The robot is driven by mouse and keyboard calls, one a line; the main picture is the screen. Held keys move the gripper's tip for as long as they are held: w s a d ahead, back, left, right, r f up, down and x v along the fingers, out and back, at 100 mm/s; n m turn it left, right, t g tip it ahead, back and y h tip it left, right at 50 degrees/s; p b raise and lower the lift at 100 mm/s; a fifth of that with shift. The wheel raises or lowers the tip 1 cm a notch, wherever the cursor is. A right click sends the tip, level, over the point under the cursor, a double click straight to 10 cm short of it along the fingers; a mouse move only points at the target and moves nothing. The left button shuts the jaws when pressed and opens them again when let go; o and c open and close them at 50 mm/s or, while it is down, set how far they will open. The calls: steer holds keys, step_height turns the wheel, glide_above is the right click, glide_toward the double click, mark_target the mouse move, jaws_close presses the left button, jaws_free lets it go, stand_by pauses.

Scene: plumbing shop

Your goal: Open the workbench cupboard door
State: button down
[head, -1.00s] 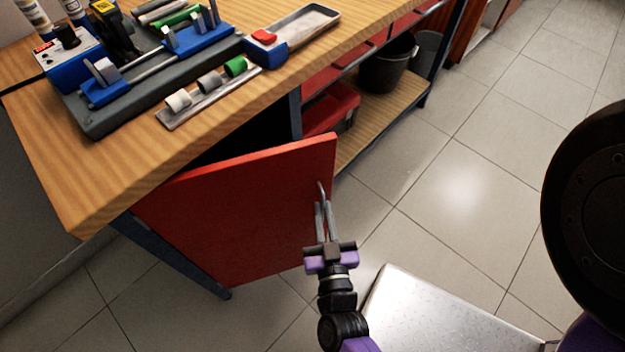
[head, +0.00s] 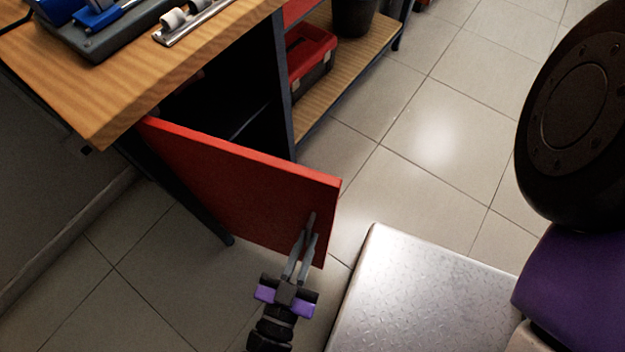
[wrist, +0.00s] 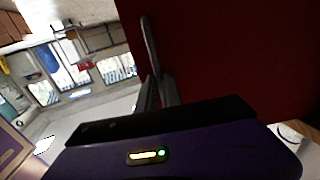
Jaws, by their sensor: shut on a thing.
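The red cupboard door (head: 230,185) of the workbench (head: 190,65) stands swung well out from the cupboard, hinged at its left side. The dark cupboard opening (head: 225,95) shows behind it. My gripper (head: 308,235) is shut on the door's grey bar handle (head: 311,221) near the free right edge. In the wrist view the handle (wrist: 149,45) rises from between the fingers, beside the dark red door face (wrist: 220,55). The exact finger contact is small and hard to make out.
A red toolbox (head: 310,55) and a dark bucket (head: 354,12) stand on the wooden lower shelf (head: 345,75) right of the cupboard. A grey fixture (head: 85,45) lies on the bench top.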

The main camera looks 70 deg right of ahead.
steer(key=w+a+b, duration=0.1)
steer(key=a, duration=0.5)
steer(key=shift+w+t, duration=0.3)
steer(key=shift+w, duration=0.1)
steer(key=c, duration=1.5)
jaws_free()
steer(key=a, duration=0.7)
steer(key=shift+s+a+b, duration=0.35)
steer(key=shift+a, duration=0.05)
